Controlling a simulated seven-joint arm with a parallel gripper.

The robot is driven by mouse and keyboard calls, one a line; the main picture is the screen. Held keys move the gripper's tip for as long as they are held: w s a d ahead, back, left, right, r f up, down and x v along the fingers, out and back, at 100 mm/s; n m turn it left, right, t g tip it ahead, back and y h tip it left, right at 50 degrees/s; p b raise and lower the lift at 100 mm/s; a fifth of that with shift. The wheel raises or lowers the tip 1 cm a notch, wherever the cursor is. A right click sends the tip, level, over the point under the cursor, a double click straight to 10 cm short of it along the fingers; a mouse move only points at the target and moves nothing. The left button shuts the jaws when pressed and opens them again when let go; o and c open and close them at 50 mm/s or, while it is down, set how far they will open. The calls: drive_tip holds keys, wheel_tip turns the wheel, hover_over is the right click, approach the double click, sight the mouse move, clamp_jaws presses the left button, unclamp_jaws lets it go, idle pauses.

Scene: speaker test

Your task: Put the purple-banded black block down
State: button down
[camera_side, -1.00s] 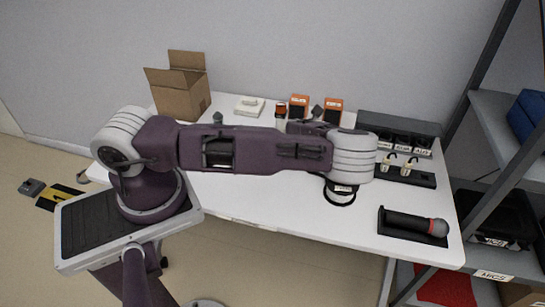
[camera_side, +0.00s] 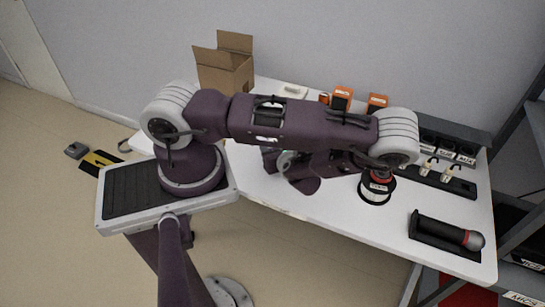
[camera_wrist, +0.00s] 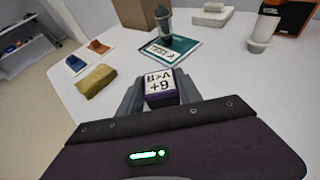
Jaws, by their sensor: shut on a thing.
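In the side view the block cannot be made out; my arm covers much of the table's middle.
In the side view, a black microphone tray (camera_side: 430,238) lies front right and a cardboard box (camera_side: 225,68) stands behind.

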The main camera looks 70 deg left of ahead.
wheel_tip(320, 180, down, 4)
drive_tip(key=shift+f, duration=0.1)
drive_tip(key=c, duration=0.8)
unclamp_jaws()
